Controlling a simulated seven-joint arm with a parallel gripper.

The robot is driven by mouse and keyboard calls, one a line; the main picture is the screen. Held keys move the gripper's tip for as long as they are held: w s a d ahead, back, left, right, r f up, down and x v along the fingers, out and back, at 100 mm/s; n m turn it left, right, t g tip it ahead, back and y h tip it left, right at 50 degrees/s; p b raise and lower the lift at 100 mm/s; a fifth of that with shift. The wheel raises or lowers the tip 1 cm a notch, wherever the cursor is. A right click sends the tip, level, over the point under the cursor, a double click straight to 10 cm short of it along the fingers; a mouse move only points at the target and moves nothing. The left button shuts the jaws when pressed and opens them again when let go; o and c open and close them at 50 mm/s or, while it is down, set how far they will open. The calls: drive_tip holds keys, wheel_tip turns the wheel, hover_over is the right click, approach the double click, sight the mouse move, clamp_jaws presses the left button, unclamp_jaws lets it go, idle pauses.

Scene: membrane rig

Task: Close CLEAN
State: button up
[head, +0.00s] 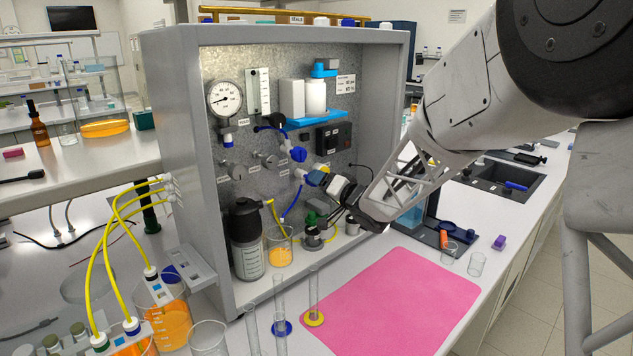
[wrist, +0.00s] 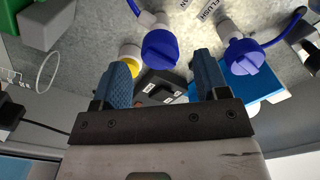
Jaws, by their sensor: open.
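No label in either view reads clearly as CLEAN. In the wrist view, two blue valve knobs show: one (wrist: 160,48) just beyond and between my fingertips, another (wrist: 243,57) to the right, outside the right finger. A blue valve (head: 298,153) also shows on the panel in the head view; I cannot tell which knob it is. My gripper (wrist: 162,72) is open with nothing between its fingers, and the near knob appears apart from them. In the head view my gripper (head: 320,179) is in front of the panel's lower middle, its fingertips partly hidden.
The grey cabinet (head: 172,130) frames the panel. A gauge (head: 225,98), a blue shelf (head: 312,121) and black switch boxes (head: 333,137) are on the panel. A dark bottle (head: 246,240) and an orange-filled beaker (head: 280,247) stand below.

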drive_tip(key=shift+v, duration=1.9)
drive_tip(key=s+d+r+m+g+h, duration=0.1)
drive_tip(key=s+d+r+m+h, duration=0.15)
drive_tip(key=s+d+h, duration=1.15)
drive_tip(key=s+d+f+g, duration=0.1)
drive_tip(key=s+g, duration=0.2)
drive_tip(key=s, duration=0.7)
drive_tip(key=s+d+f+n+g, duration=0.1)
drive_tip(key=s+f+g, duration=0.1)
drive_tip(key=s, duration=0.8)
drive_tip(key=s+d+f+n+g+y, duration=0.1)
drive_tip(key=s+g, duration=0.3)
drive_tip(key=s, duration=0.7)
drive_tip(key=shift+d+f, duration=0.15)
drive_tip(key=shift+f, duration=0.25)
